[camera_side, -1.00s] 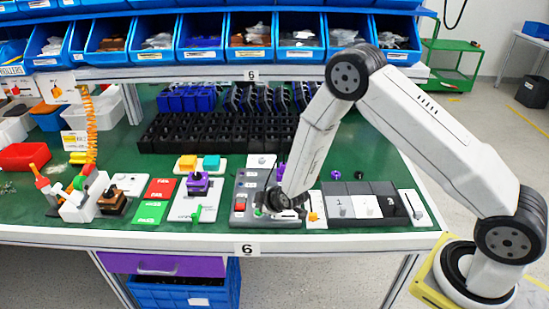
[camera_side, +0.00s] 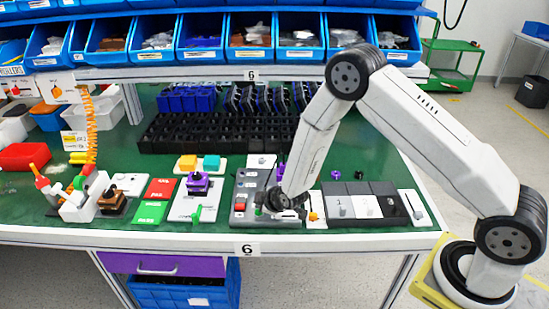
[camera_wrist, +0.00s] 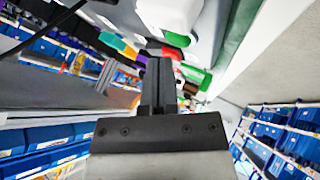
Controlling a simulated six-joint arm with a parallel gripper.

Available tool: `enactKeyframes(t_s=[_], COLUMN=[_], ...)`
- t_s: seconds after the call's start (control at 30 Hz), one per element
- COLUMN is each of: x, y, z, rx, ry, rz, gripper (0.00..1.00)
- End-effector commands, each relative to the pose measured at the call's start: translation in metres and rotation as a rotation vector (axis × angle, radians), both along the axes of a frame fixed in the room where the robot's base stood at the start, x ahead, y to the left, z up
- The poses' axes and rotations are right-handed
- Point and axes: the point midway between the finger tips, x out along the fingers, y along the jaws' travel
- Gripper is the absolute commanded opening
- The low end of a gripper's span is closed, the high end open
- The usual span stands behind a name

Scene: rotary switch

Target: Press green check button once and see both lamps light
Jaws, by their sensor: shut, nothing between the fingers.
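A green part on a white body (camera_wrist: 177,39) shows just past the fingertips in the wrist view. I cannot tell whether the fingers touch it. I cannot make out either lamp, or whether any is lit.
A red button (camera_side: 239,207) is on the panel left of my gripper. A white plate with a purple switch (camera_side: 198,184) stands further left. Grey switch blocks (camera_side: 350,206) stand to the right. Black racks (camera_side: 215,132) fill the bench behind.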

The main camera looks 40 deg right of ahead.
Motion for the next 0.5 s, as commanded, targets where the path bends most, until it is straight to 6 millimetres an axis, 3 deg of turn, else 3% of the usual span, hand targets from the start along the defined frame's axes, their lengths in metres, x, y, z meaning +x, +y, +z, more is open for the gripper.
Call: enactKeyframes(t_s=[0.5], x=[-0.0002], y=[0.0], z=[-0.0049], rx=[0.0], ry=[0.001], rz=[0.0], gripper=[0.0])
